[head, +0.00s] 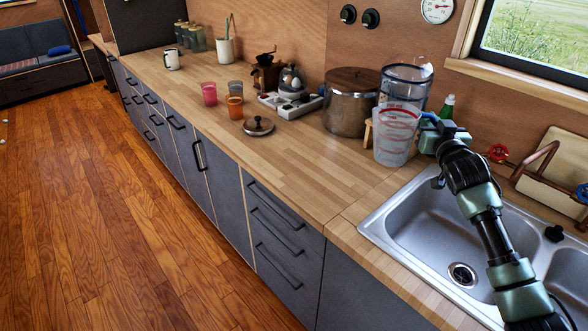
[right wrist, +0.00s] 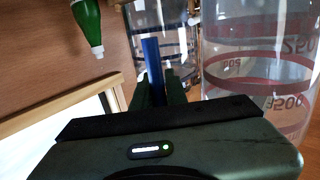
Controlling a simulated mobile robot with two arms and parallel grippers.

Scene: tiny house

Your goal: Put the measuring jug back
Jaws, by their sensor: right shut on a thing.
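The measuring jug (head: 393,145) is clear, with red markings, and stands upright near the back left corner of the sink. It fills the right side of the right wrist view (right wrist: 258,75), where its numbers appear upside down. My right gripper (head: 430,120) is at the jug's right side, shut on its blue handle (right wrist: 152,62). Whether the jug's base touches the counter I cannot tell. My left gripper is not in view.
A large clear container (head: 408,76) stands just behind the jug, with a lidded steel pot (head: 350,108) to the left. A green bottle (head: 448,105) is behind my gripper. The sink (head: 425,215) lies in front.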

